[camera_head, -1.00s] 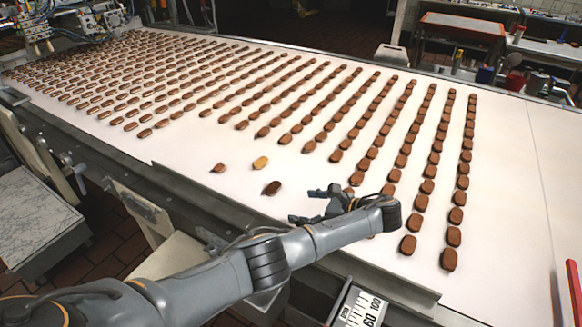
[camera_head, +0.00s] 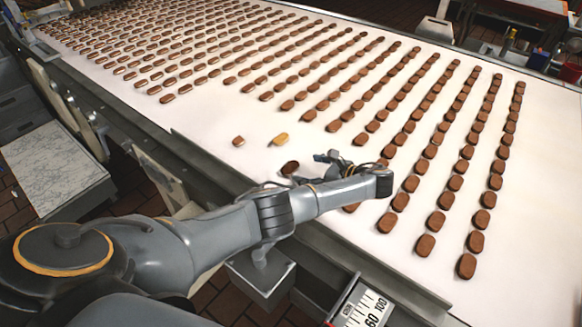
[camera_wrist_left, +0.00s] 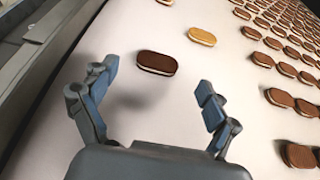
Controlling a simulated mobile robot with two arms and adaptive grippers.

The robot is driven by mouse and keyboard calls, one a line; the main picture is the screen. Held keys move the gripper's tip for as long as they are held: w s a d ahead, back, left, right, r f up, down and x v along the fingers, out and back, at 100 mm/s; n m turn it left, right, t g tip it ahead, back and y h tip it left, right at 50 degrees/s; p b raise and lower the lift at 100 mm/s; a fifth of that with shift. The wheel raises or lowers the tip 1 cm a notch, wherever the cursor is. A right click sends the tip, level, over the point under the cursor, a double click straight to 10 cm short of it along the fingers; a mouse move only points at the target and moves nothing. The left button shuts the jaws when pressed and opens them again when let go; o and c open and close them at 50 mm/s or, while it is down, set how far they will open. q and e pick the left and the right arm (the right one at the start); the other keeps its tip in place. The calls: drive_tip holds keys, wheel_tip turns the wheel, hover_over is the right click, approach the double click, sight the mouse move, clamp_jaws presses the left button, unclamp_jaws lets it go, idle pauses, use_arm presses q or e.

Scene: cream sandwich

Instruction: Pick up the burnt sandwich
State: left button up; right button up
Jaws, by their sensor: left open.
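The burnt sandwich (camera_head: 290,168) is the darkest of three loose sandwiches on the white belt. It lies flat near the belt's front edge. My left gripper (camera_head: 301,171) is open and empty, low over the belt beside it. In the left wrist view, the burnt sandwich (camera_wrist_left: 157,63) lies just ahead of the gap between the open fingers (camera_wrist_left: 157,80), apart from both. Its whole top shows there. The right gripper is in neither view now.
A pale yellow sandwich (camera_head: 280,139) and a brown one (camera_head: 238,141) lie loose close by. Rows of brown sandwiches (camera_head: 437,220) fill the belt (camera_head: 210,120) behind and to the right. A metal rail (camera_head: 215,160) runs along the front edge. The belt left of the loose sandwiches is clear.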

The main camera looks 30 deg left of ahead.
sight(292, 167)
use_arm(q)
drive_tip(key=x, duration=0.5)
drive_tip(key=shift+d+f, duration=0.1)
drive_tip(key=shift+f, duration=0.2)
drive_tip(key=c, duration=0.9)
